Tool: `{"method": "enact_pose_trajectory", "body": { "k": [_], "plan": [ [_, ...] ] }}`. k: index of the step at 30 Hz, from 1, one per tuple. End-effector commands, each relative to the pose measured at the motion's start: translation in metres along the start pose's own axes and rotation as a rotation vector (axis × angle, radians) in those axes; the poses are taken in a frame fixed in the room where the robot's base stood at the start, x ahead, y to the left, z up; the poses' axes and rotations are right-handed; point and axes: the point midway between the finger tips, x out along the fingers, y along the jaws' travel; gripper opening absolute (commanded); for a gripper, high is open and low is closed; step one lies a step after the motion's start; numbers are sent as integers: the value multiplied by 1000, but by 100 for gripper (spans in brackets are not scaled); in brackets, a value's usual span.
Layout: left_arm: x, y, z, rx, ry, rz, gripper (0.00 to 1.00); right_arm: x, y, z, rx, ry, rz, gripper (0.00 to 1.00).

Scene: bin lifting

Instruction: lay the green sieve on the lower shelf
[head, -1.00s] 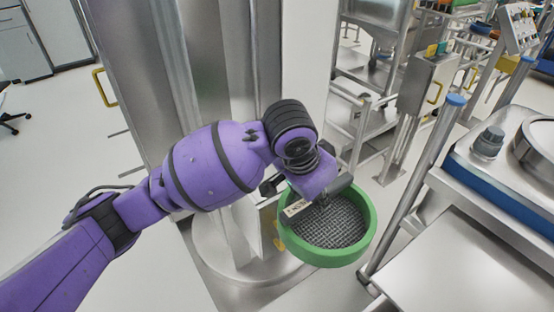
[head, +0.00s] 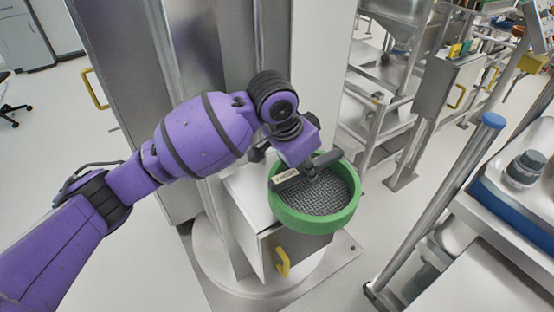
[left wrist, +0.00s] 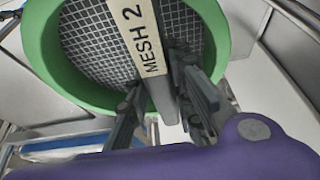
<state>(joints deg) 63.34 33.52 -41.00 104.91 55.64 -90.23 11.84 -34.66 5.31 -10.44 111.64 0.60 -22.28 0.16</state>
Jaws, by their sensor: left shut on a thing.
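The green sieve (head: 316,222) is a round green ring with a grey mesh floor and a bar across it. My left gripper (head: 308,172) is shut on the sieve's bar and holds the sieve in the air, in front of the steel column. In the left wrist view the sieve (left wrist: 216,40) fills the upper left, with a label reading "MESH 2" on its bar. The left gripper's fingers (left wrist: 165,105) close around that bar there. The lower shelf cannot be made out for certain. My right gripper is not in view.
A steel frame with a blue-capped post (head: 494,120) and a machine stand at the right. Open floor lies at the left and behind.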

Motion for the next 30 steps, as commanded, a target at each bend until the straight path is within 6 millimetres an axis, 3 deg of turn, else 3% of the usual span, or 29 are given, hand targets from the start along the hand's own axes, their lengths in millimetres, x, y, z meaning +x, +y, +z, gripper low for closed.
{"method": "enact_pose_trajectory", "body": {
  "k": [5,15,23,30],
  "plan": [
    [0,-51,0,-6,0,-3,0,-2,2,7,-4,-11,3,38],
    [2,-128,0,-4,1,-1,0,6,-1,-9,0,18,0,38],
    [24,-126,8,0,2,0,0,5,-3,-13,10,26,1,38],
    [58,-126,23,0,1,1,0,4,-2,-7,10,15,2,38]
  ]
}}
